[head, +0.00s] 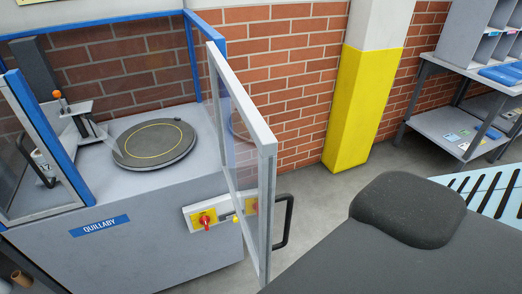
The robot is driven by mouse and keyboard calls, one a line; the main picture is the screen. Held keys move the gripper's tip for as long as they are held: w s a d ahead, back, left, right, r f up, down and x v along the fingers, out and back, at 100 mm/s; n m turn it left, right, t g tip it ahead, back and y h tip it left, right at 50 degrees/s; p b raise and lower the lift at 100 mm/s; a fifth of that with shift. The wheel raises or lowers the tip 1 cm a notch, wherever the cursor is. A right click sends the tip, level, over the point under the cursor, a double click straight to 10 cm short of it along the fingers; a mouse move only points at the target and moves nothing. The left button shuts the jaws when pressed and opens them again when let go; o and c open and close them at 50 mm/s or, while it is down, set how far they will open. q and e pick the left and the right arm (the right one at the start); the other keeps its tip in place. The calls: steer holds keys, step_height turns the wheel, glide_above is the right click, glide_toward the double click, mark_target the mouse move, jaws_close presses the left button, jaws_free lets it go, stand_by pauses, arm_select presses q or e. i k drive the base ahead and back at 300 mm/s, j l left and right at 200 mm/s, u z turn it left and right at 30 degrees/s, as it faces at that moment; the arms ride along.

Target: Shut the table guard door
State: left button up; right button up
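The guard door (240,150) is a clear panel in a grey frame at the right front of the grey machine table (130,230). It stands open, swung out from the blue guard frame (204,29). Its black handle (284,222) is on the outer face near the free edge. A round grey turntable (154,143) with a yellow ring lies on the table top.
A red switch on a yellow plate (205,219) sits on the table front, partly behind the door. A clear left panel (30,150) borders the table. A yellow-wrapped pillar (360,110) and a grey shelf rack (460,110) stand behind. Grey floor (325,195) shows right of the door.

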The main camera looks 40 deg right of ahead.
mark_target(256, 220)
steer(key=k+l, duration=0.1)
steer(key=l, duration=0.25)
steer(key=k+l, duration=0.1)
steer(key=l, duration=0.3)
steer(key=k+l, duration=0.1)
steer(key=l, duration=0.25)
steer(key=k+l, duration=0.1)
steer(key=l, duration=0.3)
